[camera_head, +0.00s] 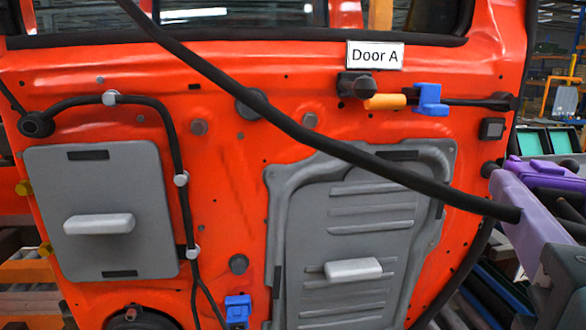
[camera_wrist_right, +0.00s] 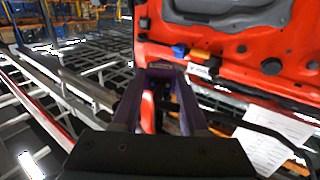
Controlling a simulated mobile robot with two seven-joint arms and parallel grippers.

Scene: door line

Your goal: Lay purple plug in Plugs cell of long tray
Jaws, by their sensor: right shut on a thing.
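My right gripper (camera_head: 502,174) comes in at the right edge of the head view, beside the door's right side. Its fingers look purple and run to the left. In the right wrist view the same gripper (camera_wrist_right: 161,74) is shut, with a purple piece, the purple plug (camera_wrist_right: 162,68), between its tips. The plug is small and dark there, and the fingers mostly hide it in the head view. Two teal-lined trays (camera_head: 532,143) stand behind the gripper at the right. I cannot tell whether they belong to the long tray, and no Plugs label is readable. My left gripper is out of view.
An orange-red door (camera_head: 225,215) marked Door A (camera_head: 375,55) fills the head view, with grey panels, blue clips and an orange connector (camera_head: 385,102). A thick black cable (camera_head: 330,145) crosses in front and ends visually at my right gripper. A paper sheet (camera_wrist_right: 268,140) shows at the wrist view's right.

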